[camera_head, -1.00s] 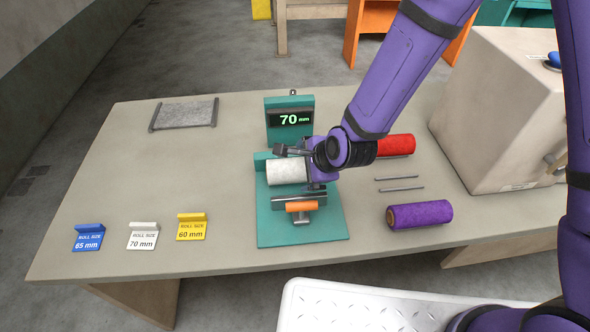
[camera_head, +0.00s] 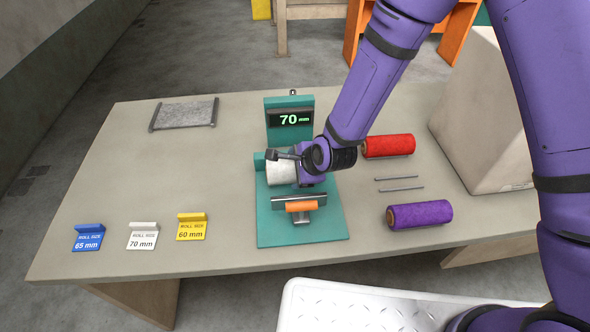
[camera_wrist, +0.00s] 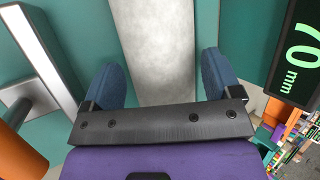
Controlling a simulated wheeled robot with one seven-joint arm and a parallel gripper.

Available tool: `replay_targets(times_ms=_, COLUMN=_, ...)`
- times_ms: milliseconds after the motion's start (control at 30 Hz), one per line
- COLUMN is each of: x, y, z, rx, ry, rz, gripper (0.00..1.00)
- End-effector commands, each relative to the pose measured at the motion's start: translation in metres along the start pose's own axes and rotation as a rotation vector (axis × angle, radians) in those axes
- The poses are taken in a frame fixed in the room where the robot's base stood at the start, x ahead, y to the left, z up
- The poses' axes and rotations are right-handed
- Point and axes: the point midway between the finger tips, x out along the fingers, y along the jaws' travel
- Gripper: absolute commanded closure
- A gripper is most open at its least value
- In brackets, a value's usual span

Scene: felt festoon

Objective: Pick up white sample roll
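The white sample roll (camera_head: 279,174) lies on the teal measuring stand (camera_head: 270,230), below a display reading 70 mm. My gripper (camera_head: 297,168) is over the right part of the roll and hides that part. In the wrist view, the white roll (camera_wrist: 158,50) runs between the two blue finger pads of my gripper (camera_wrist: 158,80). One pad is on each side of it, with a narrow gap showing, so the gripper looks open around it. Whether the fingertips touch the roll lower down is hidden.
Red (camera_head: 389,146) and purple (camera_head: 420,215) rolls lie to the right, with two thin rods (camera_head: 401,183) between. Blue, white and yellow size signs stand front left. The table's left middle is clear.

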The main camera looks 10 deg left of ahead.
Motion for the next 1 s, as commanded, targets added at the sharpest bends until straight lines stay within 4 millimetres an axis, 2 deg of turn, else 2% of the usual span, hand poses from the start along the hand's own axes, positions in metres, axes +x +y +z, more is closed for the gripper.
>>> replay_targets(times_ms=33, x=0.0, y=0.0, z=0.0, rx=0.0, ry=0.0, rz=0.0, gripper=0.28)
replay_targets(times_ms=200, x=0.0, y=0.0, z=0.0, rx=0.0, ry=0.0, rz=-0.001, gripper=0.65)
replay_targets(times_ms=567, x=-0.004, y=-0.004, z=0.002, rx=0.0, ry=-0.001, rz=-0.002, gripper=0.65)
replay_targets(times_ms=1000, x=-0.044, y=-0.03, z=0.016, rx=0.0, ry=0.0, rz=-0.004, gripper=0.65)
